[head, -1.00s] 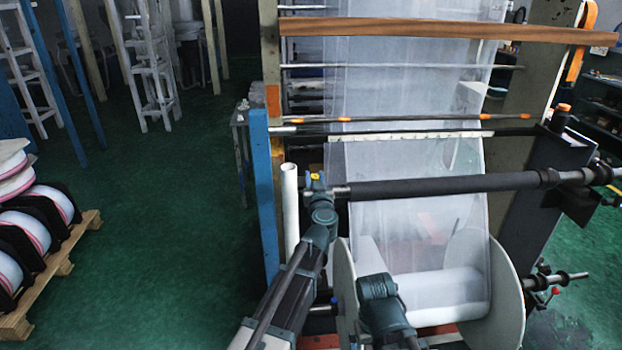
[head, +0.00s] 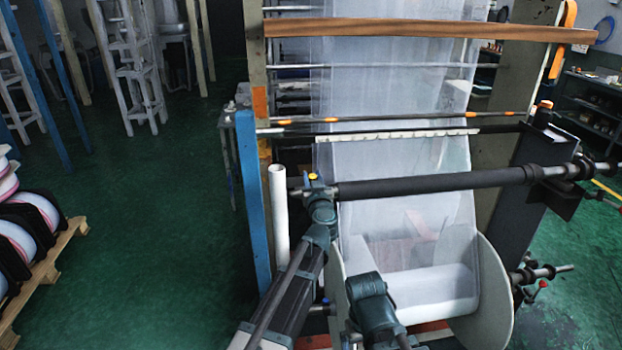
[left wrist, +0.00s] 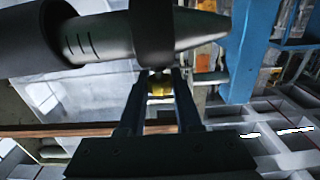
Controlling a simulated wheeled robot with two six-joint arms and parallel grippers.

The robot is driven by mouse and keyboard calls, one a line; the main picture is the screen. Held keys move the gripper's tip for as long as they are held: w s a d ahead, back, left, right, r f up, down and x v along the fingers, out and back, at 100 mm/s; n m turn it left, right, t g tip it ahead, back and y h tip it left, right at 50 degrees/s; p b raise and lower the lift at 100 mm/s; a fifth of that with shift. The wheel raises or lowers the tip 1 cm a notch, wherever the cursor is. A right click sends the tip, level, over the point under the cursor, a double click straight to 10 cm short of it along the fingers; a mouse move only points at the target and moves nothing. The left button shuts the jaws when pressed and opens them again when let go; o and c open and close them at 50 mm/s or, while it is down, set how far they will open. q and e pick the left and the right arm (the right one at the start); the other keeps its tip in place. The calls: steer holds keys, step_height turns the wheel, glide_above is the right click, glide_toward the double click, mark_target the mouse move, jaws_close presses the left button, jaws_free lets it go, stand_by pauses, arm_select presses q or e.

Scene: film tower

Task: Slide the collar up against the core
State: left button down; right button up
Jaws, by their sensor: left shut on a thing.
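The dark core (head: 430,185) is a long black tube lying level on a shaft across the machine. In the left wrist view its open end (left wrist: 35,40) is at the upper left. The dark collar (left wrist: 167,35) is a ring around the grey tapered, slotted piece (left wrist: 100,38) beside the core. Some of that grey piece shows between collar and core, so they are apart. My left gripper (left wrist: 161,78) is shut on a yellow knob (left wrist: 160,88) below the collar. In the head view my left gripper (head: 314,184) is at the core's left end. My right gripper is out of view.
A blue post (head: 253,195) and white pipe (head: 279,215) stand just left of my left gripper. Translucent film (head: 390,90) hangs behind the core above a large flanged roll (head: 490,295). A pallet of rolls (head: 45,265) is at the left, with open green floor between.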

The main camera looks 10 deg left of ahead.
arm_select(q)
steer(key=shift+w+d, duration=0.3)
steer(key=shift+d, duration=0.8)
steer(key=shift+w+d, duration=0.3)
steer(key=shift+d, duration=0.75)
steer(key=shift+w+d, duration=0.3)
steer(key=shift+d, duration=0.8)
steer(key=c, duration=0.5)
jaws_free()
steer(key=shift+d, duration=0.15)
steer(key=shift+f, duration=0.1)
